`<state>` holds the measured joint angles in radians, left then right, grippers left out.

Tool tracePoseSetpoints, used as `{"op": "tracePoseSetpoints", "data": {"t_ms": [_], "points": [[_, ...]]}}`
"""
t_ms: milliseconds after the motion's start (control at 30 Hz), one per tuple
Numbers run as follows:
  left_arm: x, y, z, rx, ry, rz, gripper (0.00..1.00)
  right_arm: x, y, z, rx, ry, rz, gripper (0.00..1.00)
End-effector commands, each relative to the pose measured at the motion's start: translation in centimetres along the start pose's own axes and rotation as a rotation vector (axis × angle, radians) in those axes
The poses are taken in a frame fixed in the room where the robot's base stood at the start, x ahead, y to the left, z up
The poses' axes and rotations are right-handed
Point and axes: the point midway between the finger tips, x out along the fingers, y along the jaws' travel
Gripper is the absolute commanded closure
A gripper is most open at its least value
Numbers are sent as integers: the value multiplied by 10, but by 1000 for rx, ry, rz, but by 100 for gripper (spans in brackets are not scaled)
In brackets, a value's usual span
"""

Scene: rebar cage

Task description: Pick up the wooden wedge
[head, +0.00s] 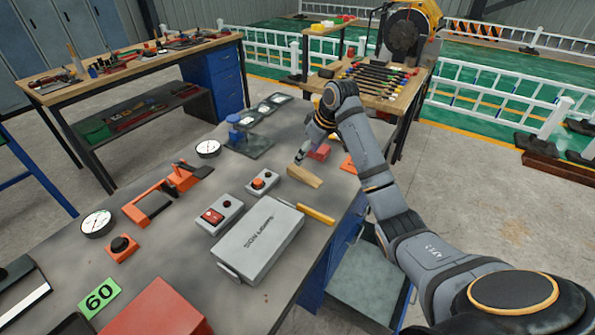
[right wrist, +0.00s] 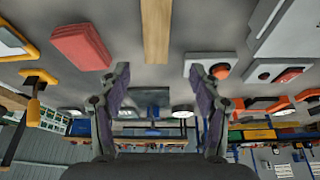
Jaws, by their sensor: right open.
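The wooden wedge (head: 305,177) is a long, light-brown piece lying on the grey workbench (head: 180,255). In the right wrist view the wedge (right wrist: 156,30) runs from the top edge towards the gap between my fingers. My right gripper (head: 300,157) is at the wedge's far end in the head view. In the right wrist view my right gripper (right wrist: 160,76) is open, with a finger to each side and nothing between them. Whether the fingertips touch the wedge cannot be told. My left gripper is not in view.
A red block (head: 320,152) lies close beside the gripper, and an orange piece (head: 348,165) lies right of it. A grey case (head: 260,245), a yellow bar (head: 317,214) and button boxes (head: 262,183) stand nearer. Bare bench shows left of the wedge.

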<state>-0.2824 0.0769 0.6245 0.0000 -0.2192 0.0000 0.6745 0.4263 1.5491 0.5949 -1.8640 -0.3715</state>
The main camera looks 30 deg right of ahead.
Motion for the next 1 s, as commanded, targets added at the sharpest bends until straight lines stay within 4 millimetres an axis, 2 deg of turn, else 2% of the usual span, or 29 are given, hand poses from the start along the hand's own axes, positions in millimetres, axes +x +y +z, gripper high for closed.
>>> {"op": "tracePoseSetpoints", "data": {"t_ms": [100, 200, 267, 367, 533, 700, 900, 933, 1000], "points": [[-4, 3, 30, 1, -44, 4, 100, 20, 0, 0, 1, -2, -3, 36], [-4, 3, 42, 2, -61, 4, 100, 28, 0, 0, 1, -1, -2, 36], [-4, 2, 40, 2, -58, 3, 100, 30, 0, 0, 1, -1, -1, 36], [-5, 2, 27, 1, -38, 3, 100, 33, 0, -1, 1, -1, -2, 36], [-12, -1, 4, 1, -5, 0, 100, 60, 2, -5, 2, -3, -4, 36], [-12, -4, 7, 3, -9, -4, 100, 80, 3, -5, 1, -1, -1, 36], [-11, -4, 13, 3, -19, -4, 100, 81, 3, -4, 0, -1, 0, 36], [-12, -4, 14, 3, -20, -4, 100, 81, 3, -4, 0, -1, 0, 37], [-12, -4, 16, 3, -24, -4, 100, 81, 3, -4, 1, -1, 0, 47]]}}
